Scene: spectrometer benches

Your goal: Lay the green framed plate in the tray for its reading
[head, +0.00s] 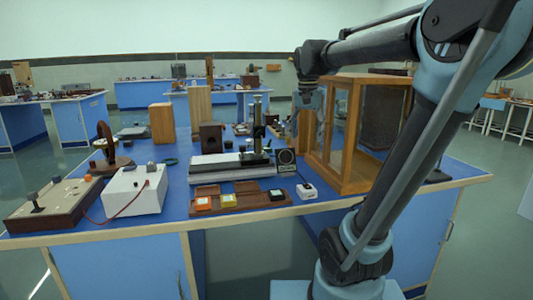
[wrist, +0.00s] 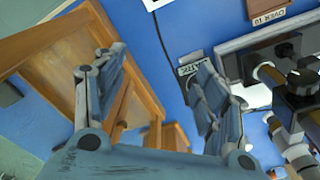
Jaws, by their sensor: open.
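I cannot make out a green framed plate in either view. A low brown wooden tray (head: 250,203) lies near the front of the blue bench. My gripper (head: 311,112) hangs above the bench, beside the left side of the wooden case and behind the tray. In the wrist view my gripper (wrist: 158,68) has its fingers apart, with nothing held between them.
The wooden-framed case (head: 345,185) stands close on the right. An instrument (head: 230,165) with an upright column stands behind the tray. A white box (head: 135,193) with a red lead stands left.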

